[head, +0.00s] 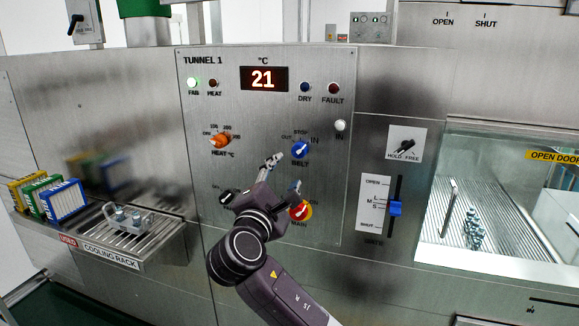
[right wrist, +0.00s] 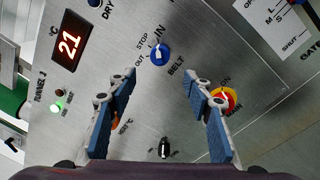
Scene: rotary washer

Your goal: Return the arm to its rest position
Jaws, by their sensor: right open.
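My right arm comes up from the bottom of the head view. Its right gripper (head: 285,174) is in front of the steel control panel (head: 205,85), near the blue BELT knob (head: 300,150) and above the red and yellow MAIN switch (head: 300,211). In the right wrist view the gripper (right wrist: 162,78) is open, with nothing between its blue-padded fingers. The BELT knob (right wrist: 160,53) shows just beyond the fingertips, apart from them in the picture. The right finger covers part of the MAIN switch (right wrist: 224,99). My left gripper is not in view.
The display (head: 264,79) reads 21 and the green FAN lamp (head: 193,84) is lit. The orange HEAT knob (head: 220,140) is left of the gripper. The cooling rack (head: 165,241) juts out at left. A blue gate slider (head: 396,208) and glass-fronted chamber are at right.

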